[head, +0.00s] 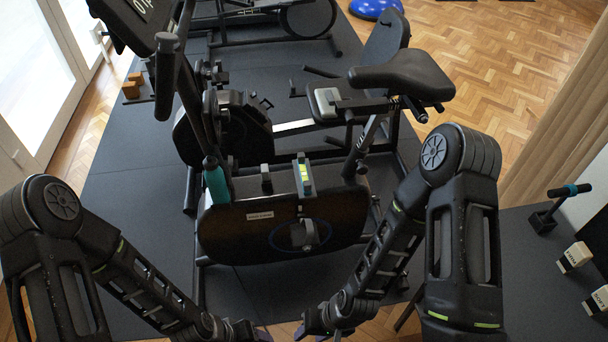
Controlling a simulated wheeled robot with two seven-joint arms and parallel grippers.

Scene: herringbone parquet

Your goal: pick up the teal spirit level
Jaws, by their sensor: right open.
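The teal spirit level (304,176) shows in the head view near the middle, with bright yellow-green vials along it. It lies on top of the dark body of an exercise bike (284,222). My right gripper (312,330) is at the bottom edge, open, below and well apart from the level in the picture. My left gripper (248,333) is also at the bottom edge, partly cut off. Its fingers are too small and dark to tell open from shut.
A teal bottle (216,184) stands on the bike left of the level, and a small grey-topped object (266,180) sits between them. The bike's seat (402,76) and frame rise behind.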

